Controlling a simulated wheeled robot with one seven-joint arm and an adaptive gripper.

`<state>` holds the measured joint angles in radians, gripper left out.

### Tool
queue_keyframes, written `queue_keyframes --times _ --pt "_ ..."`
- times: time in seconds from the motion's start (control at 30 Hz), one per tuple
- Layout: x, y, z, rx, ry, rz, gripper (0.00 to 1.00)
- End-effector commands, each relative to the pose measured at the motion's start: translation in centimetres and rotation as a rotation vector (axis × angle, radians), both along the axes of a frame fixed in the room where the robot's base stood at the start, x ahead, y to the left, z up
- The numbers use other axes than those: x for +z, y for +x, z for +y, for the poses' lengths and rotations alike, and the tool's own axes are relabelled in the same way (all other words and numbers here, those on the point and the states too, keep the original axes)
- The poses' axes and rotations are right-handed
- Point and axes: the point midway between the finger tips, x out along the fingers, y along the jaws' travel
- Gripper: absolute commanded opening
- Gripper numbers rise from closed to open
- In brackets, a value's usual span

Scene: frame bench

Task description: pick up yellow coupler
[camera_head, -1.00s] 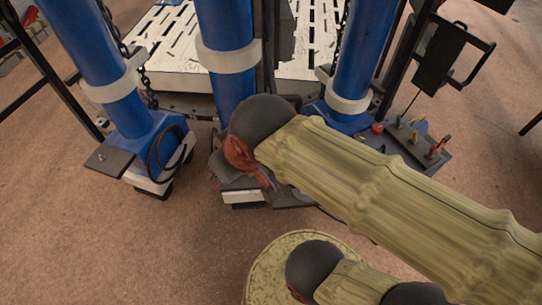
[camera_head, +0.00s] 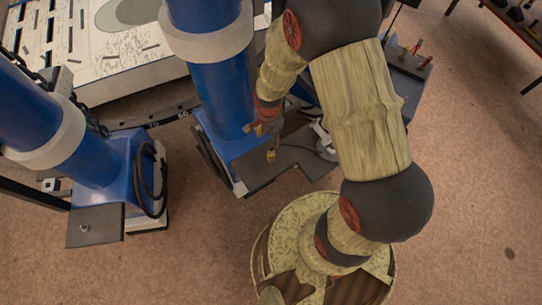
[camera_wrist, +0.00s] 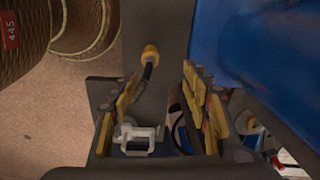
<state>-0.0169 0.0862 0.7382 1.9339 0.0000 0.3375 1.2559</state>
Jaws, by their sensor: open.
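The yellow coupler (camera_wrist: 150,54) is at the end of a short dark hose, over a dark grey plate (camera_wrist: 160,20). In the wrist view it is just beyond my fingertips, nearer the left finger, and not between the pads. In the head view it is a small yellow piece (camera_head: 271,155) just below my gripper (camera_head: 264,126). My gripper, in the wrist view (camera_wrist: 158,82), is open, with yellow-padded fingers apart and nothing gripped. Whether a finger touches the hose I cannot tell.
A blue column (camera_head: 223,95) stands close beside my gripper; its blue side fills the right of the wrist view (camera_wrist: 260,45). A white bracket (camera_wrist: 137,137) shows between the fingers. Another blue column (camera_head: 40,115) stands left. The brown floor (camera_head: 470,200) at right is clear.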

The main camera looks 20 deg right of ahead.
Motion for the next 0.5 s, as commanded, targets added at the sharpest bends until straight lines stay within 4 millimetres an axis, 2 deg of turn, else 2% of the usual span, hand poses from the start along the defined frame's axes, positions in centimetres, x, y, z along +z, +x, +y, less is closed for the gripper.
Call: queue_keyframes --times 0.03,0.1,0.3,0.5 --pt "-2.3 -0.6 0.0 -0.038 0.001 0.021 0.47" --pt "-4.2 -1.0 0.0 -0.085 0.002 0.033 0.47" --pt "-7.1 -1.6 0.0 -0.138 0.002 0.047 0.47" --pt "-8.9 -1.5 -0.1 -0.138 0.002 0.046 0.47"
